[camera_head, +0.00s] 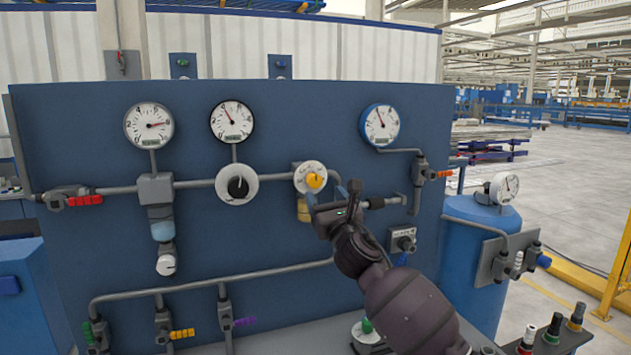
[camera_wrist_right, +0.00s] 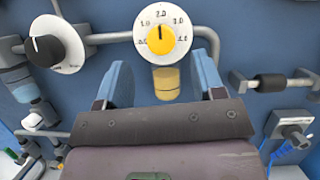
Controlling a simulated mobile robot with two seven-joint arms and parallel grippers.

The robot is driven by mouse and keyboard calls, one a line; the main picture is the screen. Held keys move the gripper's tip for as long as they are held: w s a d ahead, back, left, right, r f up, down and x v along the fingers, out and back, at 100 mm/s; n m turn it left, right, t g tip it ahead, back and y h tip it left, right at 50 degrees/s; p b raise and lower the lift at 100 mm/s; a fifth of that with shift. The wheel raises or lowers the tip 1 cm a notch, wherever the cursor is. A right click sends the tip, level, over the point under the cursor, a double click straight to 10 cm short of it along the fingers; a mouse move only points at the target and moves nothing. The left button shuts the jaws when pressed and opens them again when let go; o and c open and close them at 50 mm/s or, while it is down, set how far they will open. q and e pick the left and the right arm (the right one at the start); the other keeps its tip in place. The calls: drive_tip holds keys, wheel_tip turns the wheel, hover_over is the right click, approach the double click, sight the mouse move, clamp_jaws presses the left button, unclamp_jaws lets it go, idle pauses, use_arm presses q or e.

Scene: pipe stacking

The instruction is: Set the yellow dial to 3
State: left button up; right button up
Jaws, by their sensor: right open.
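The yellow dial (camera_head: 315,180) is a yellow knob on a round white scale plate, mounted on the pipe of the blue panel. In the right wrist view the yellow dial (camera_wrist_right: 160,40) has a dark pointer mark aimed up, at about 2.0. The 3.0 label is to the upper right of the knob. My right gripper (camera_head: 323,193) is just below and in front of the dial. In the wrist view its two blue fingers (camera_wrist_right: 162,75) are spread apart, with nothing between them, below the knob and not touching it. My left gripper is not in view.
A black knob on a white plate (camera_head: 238,185) sits left of the dial on the same pipe. Several gauges, such as the blue-rimmed one (camera_head: 380,125), are above. A yellow-brown cylinder (camera_wrist_right: 166,83) hangs below the dial. A blue tank (camera_head: 480,240) stands at right.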

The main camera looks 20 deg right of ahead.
sight(316, 181)
drive_tip(key=shift+x, duration=3.4)
drive_tip(key=c, duration=0.9)
drive_tip(key=shift+c, duration=0.2)
